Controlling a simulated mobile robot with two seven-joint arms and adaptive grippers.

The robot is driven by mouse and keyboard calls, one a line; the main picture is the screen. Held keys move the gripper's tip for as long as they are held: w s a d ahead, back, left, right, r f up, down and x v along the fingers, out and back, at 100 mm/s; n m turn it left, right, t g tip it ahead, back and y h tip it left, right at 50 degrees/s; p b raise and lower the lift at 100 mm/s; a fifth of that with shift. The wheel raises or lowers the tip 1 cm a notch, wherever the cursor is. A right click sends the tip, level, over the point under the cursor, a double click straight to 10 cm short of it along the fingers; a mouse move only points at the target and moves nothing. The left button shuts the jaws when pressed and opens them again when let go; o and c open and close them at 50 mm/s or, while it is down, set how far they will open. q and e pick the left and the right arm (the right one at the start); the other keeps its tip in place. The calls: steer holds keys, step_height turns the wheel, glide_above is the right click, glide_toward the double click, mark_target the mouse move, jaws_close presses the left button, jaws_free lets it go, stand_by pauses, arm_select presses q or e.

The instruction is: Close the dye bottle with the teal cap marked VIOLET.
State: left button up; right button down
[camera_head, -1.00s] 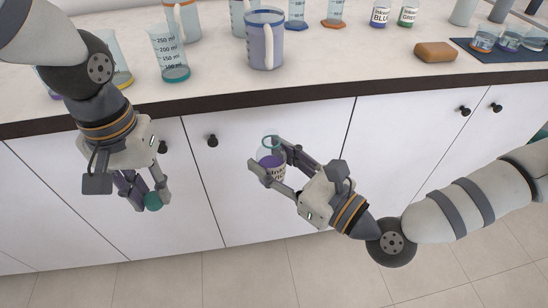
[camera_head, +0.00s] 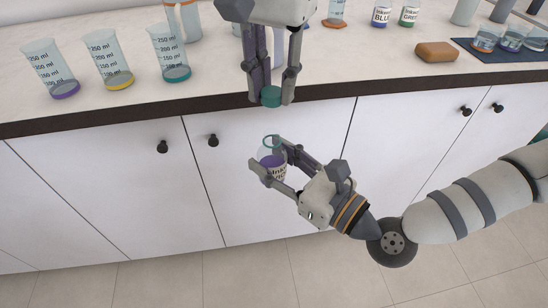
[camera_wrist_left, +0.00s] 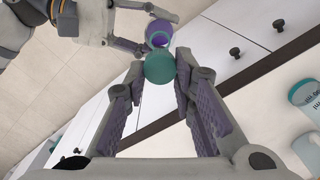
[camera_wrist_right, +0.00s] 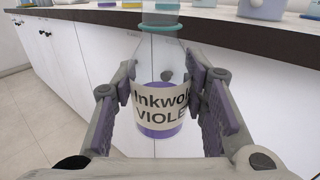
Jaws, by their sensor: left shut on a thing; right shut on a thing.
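The teal cap (camera_head: 271,97) is held between the fingertips of my left gripper (camera_head: 271,99), in front of the counter's edge. It also shows in the left wrist view (camera_wrist_left: 160,68); no marking can be read on it. The clear dye bottle (camera_wrist_right: 158,98) holds violet dye, and its label reads "Inkwo… VIOLE…". My right gripper (camera_head: 265,153) is shut around the bottle and holds it upright in front of the cabinets. The bottle's teal-rimmed mouth (camera_head: 270,141) is uncovered. In the head view the cap is above the mouth, apart from it.
Three beakers with purple (camera_head: 64,90), yellow (camera_head: 119,80) and teal (camera_head: 177,74) bases stand on the counter at left. White cabinet doors (camera_head: 105,205) lie behind the bottle.

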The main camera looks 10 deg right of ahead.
mark_target(273, 132)
arm_select(q)
steer(key=shift+f, duration=0.15)
steer(key=shift+f, duration=1.9)
steer(key=shift+f, duration=0.9)
steer(key=shift+f, duration=0.55)
